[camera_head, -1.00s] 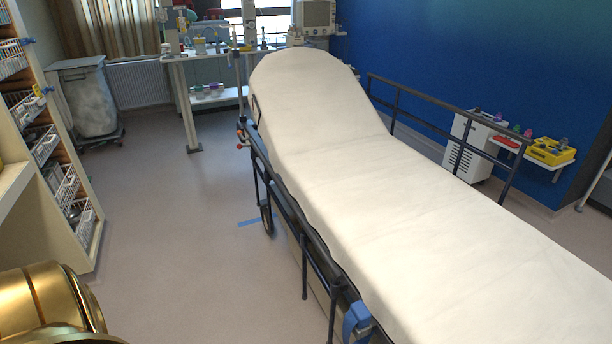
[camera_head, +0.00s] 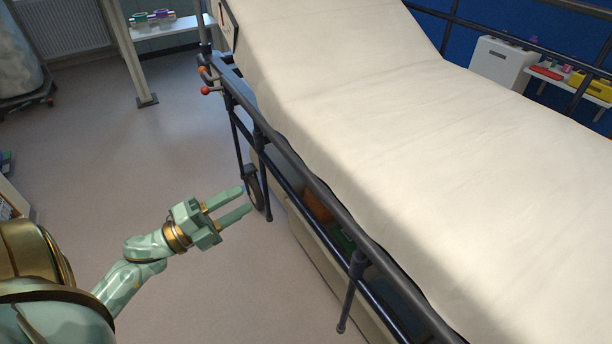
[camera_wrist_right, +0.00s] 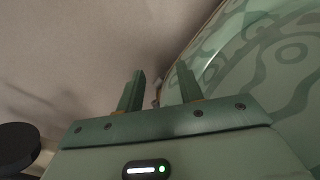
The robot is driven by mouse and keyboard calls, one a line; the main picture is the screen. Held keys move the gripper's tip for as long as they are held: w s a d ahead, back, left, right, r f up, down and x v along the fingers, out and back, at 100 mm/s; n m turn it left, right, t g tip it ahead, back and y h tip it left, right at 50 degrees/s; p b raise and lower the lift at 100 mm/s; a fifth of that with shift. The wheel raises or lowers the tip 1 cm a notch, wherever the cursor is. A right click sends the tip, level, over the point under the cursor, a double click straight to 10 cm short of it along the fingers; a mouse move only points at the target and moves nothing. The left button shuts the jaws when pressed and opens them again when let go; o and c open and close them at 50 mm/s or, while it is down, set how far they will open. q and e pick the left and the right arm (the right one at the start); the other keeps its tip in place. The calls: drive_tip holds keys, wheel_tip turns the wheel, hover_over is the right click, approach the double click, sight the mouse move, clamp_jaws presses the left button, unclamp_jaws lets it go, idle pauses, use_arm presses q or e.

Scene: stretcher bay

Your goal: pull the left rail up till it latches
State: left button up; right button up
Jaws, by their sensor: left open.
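The left rail (camera_head: 318,190) is a dark bar along the near side of the stretcher in the head view. It sits low beside the mattress (camera_head: 430,120), with short posts hanging below it.
The far-side rail (camera_head: 520,45) stands raised beyond the mattress. A table leg (camera_head: 125,55) stands at the upper left. The floor (camera_head: 150,190) left of the stretcher is clear.

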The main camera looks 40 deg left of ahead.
sight(295, 169)
use_arm(q)
drive_tip(key=b+x, duration=0.1)
drive_tip(key=x, duration=1.3)
drive_tip(key=shift+w+a+r+b, duration=0.1)
drive_tip(key=shift+w+r+b, duration=0.1)
drive_tip(key=shift+b, duration=0.1)
drive_tip(key=shift+w+r, duration=0.15)
drive_tip(key=shift+w, duration=0.3)
drive_tip(key=shift+d, duration=0.25)
use_arm(e)
drive_tip(key=shift+s+d+f, duration=0.1)
drive_tip(key=shift+d+f, duration=0.4)
drive_tip(key=shift+d, duration=0.15)
use_arm(q)
clamp_jaws()
use_arm(e)
drive_tip(key=shift+s, duration=0.1)
